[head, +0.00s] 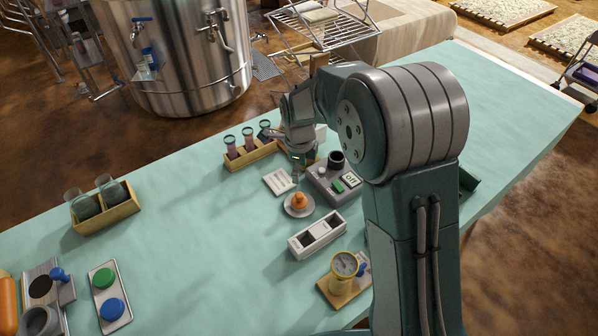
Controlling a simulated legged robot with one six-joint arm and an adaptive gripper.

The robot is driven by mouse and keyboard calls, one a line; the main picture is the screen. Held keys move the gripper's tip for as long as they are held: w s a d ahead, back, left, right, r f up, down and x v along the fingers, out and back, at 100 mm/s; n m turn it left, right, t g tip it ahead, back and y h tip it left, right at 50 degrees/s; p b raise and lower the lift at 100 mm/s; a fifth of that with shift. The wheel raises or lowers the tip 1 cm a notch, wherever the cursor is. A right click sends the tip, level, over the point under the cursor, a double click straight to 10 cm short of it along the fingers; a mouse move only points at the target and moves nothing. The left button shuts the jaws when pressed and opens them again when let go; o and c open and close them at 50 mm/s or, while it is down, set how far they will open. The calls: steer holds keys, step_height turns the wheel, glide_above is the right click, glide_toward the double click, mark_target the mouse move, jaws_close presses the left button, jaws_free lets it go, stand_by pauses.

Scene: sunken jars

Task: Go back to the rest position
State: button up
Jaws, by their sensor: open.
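My arm reaches over the teal table (190,250) from the right. My gripper (281,156) is open, with its fingers apart, at the right end of a wooden rack (238,161). The rack holds several small glass jars with reddish contents, including a jar (231,147) at its left end. The rightmost jar (265,130) is close to my gripper; I cannot tell whether they touch. Nothing shows held between the fingers. My wrist hides part of the rack's right end.
Near the gripper are a white tray (270,178), a saucer (291,211) with an orange object, and a grey device (322,183). Left are a jar box (122,213) and button panel (96,275). The middle-left table is clear.

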steer(key=s+d+r+n+t, duration=0.1)
steer(key=s+d+r+n, duration=0.35)
steer(key=r, duration=0.35)
steer(key=s+d+r+n+t, duration=0.2)
steer(key=s+d+r+n, duration=0.2)
steer(key=s+r+n, duration=0.3)
steer(key=s+d+r+n+t, duration=0.1)
steer(key=s+d+r+n, duration=0.1)
steer(key=s+n, duration=0.3)
steer(key=s+d+r+n+t, duration=0.1)
steer(key=s+d+n, duration=0.3)
steer(key=s, duration=0.5)
steer(key=shift+r+n+t, duration=0.3)
steer(key=shift+r+n, duration=0.15)
steer(key=shift+r, duration=0.3)
